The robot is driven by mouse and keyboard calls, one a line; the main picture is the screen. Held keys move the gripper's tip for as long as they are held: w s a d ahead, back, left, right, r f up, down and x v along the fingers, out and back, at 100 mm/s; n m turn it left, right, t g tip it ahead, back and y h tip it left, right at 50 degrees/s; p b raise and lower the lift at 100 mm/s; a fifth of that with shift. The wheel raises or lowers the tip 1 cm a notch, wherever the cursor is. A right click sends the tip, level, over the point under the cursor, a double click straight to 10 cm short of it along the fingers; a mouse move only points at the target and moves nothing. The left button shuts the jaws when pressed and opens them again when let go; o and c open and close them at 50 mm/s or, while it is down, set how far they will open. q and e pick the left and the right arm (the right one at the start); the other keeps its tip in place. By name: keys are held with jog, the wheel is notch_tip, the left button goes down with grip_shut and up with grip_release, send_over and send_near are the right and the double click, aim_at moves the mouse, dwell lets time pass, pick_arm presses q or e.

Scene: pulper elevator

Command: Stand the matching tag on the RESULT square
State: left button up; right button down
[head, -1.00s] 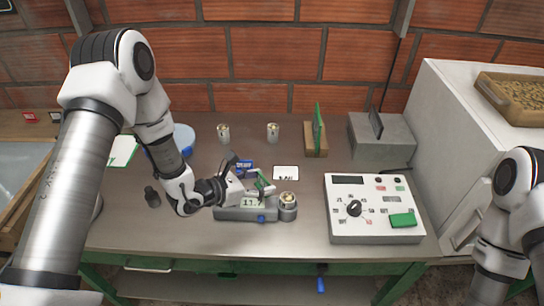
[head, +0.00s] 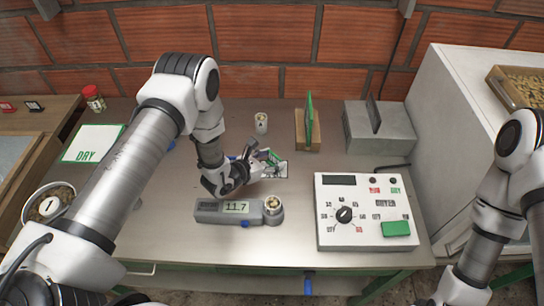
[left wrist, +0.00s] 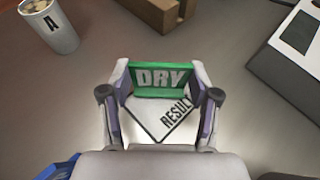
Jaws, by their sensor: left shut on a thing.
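My left gripper (head: 268,160) is shut on a green tag (head: 275,157). In the left wrist view the tag (left wrist: 163,80) reads DRY and stands upright between the fingertips (left wrist: 163,88). The white RESULT square (left wrist: 150,118) lies on the table just below and in front of the tag in that view. I cannot tell whether the tag's base touches it. In the head view the square (head: 282,170) is partly hidden by the gripper. A blue piece (left wrist: 62,168) shows at the lower left of the wrist view. My right gripper is out of view.
A meter (head: 222,211) reading 11.7 with a filled cup (head: 272,204) stands in front of the gripper. A dial panel (head: 362,240) is to the right. A cup (head: 261,122) and a wooden block with a green plate (head: 308,125) stand behind.

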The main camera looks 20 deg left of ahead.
pick_arm(q)
jog(key=shift+w+f, duration=0.15)
jog(key=shift+f, duration=0.15)
jog(key=shift+c, duration=0.3)
jog(key=shift+s+r, duration=0.2)
jog(key=shift+s, duration=0.05)
jog(key=shift+f+b, duration=0.2)
jog(key=shift+b, duration=0.2)
jog(key=o, duration=0.9)
jog(key=shift+o, duration=0.2)
jog(key=shift+w, duration=0.15)
